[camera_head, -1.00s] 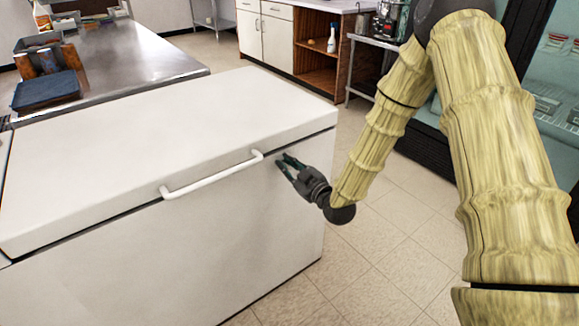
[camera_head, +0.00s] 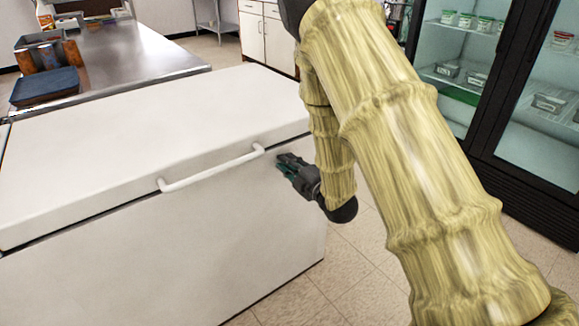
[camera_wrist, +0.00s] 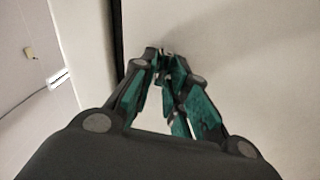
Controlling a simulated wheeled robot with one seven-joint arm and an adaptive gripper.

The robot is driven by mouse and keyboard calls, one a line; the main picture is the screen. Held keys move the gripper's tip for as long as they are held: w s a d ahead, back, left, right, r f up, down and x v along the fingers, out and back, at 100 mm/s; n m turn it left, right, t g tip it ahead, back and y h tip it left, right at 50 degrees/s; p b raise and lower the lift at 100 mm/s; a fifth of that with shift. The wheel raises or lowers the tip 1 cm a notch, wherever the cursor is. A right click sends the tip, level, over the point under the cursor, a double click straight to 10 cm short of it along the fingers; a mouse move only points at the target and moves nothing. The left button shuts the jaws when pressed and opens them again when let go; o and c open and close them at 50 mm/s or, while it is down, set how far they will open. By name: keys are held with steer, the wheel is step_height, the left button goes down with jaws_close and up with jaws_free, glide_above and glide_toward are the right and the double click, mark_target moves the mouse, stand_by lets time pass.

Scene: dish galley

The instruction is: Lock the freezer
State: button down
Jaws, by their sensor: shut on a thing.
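The freezer is a white chest (camera_head: 250,235) with its lid (camera_head: 150,135) down and a thin dark seam beneath it. A white bar handle (camera_head: 210,172) crosses the front near the seam. My gripper (camera_head: 281,160) is at the front face, right of the handle and just below the seam. In the wrist view, my gripper (camera_wrist: 164,56) has its fingertips closed together on a small metal piece (camera_wrist: 167,50) at the freezer front, beside the dark seam. The fingers hide most of this piece, so its shape and turn cannot be told.
A steel counter (camera_head: 150,62) with a dark blue tray (camera_head: 45,86) and containers stands behind the freezer. White cabinets (camera_head: 265,35) are at the back. A glass-door fridge (camera_head: 540,120) stands at the right. Tiled floor (camera_head: 340,260) is open right of the freezer.

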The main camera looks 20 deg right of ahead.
steer(key=shift+n+b, duration=0.45)
steer(key=shift+n, duration=0.55)
steer(key=c, duration=1.6)
jaws_free()
steer(key=shift+f, duration=0.1)
steer(key=shift+o, duration=0.2)
steer(key=shift+s, duration=0.1)
steer(key=v, duration=1.1)
steer(key=shift+s+d, duration=0.15)
steer(key=shift+s, duration=0.25)
